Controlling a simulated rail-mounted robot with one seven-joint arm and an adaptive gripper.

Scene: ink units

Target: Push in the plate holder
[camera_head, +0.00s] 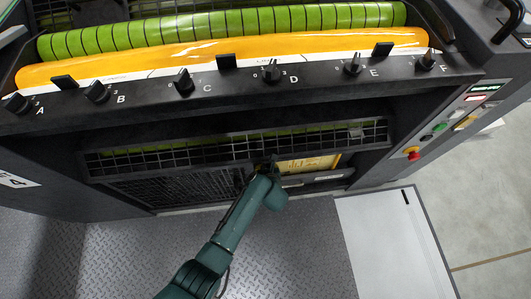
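My dark green arm reaches up from the bottom of the head view to the lower front of the ink unit. My gripper (263,169) is at its far end, small and dark against the grid guard, at the left end of a yellow panel. Its fingers are too small and hidden to show whether they are open or shut. The yellow panel (312,163) has faint markings and sits in the recess, with a grey bar (318,177) below it. These look like the plate holder area; I cannot tell whether my gripper touches it.
Above are the black knob panel (230,80) lettered A to F, an orange roller (215,52) and a green banded roller (220,28). Buttons (413,154) are at right. The tread-plate floor (290,250) in front is clear.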

